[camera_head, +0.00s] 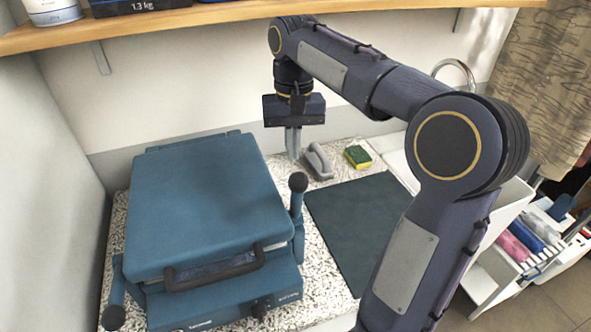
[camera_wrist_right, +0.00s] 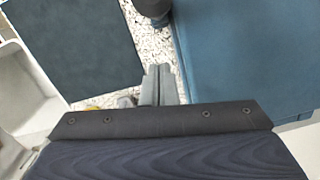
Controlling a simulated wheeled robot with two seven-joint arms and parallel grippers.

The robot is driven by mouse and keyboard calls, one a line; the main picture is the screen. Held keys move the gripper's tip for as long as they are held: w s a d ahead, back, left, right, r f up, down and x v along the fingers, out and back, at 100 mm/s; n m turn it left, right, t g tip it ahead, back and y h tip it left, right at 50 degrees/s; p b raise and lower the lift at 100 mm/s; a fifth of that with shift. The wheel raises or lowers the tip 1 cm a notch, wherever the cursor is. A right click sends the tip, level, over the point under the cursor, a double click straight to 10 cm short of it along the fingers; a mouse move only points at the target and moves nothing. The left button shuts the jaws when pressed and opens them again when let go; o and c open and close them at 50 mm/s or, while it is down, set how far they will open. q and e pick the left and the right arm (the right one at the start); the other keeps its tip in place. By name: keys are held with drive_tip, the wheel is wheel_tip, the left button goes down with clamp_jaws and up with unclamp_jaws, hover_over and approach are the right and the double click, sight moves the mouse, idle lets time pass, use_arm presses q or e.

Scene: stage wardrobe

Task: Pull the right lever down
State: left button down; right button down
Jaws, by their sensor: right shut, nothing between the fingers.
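The teal press-like machine (camera_head: 205,210) sits on the speckled counter with its lid closed. Its right lever (camera_head: 297,202) stands upright at the machine's right side, with a round black knob on top. The knob seems to show at the top of the right wrist view (camera_wrist_right: 152,8). The left lever (camera_head: 115,295) points downward, with its knob low at the front left. My right gripper (camera_head: 293,156) is shut and empty, fingers pointing down, behind the right lever and apart from it. Its fingers show in the right wrist view (camera_wrist_right: 158,86). My left gripper is not in view.
A grey handled tool (camera_head: 319,160) and a yellow-green sponge (camera_head: 358,156) lie near my right gripper. A dark mat (camera_head: 355,225) lies right of the lever. A wooden shelf (camera_head: 220,17) hangs above. A white trolley (camera_head: 525,245) stands at the right.

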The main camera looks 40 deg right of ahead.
sight(297, 201)
drive_tip(key=s, duration=0.1)
drive_tip(key=s+a+f, duration=0.2)
drive_tip(key=shift+s+f, duration=0.25)
drive_tip(key=shift+s, duration=0.05)
idle(0.3)
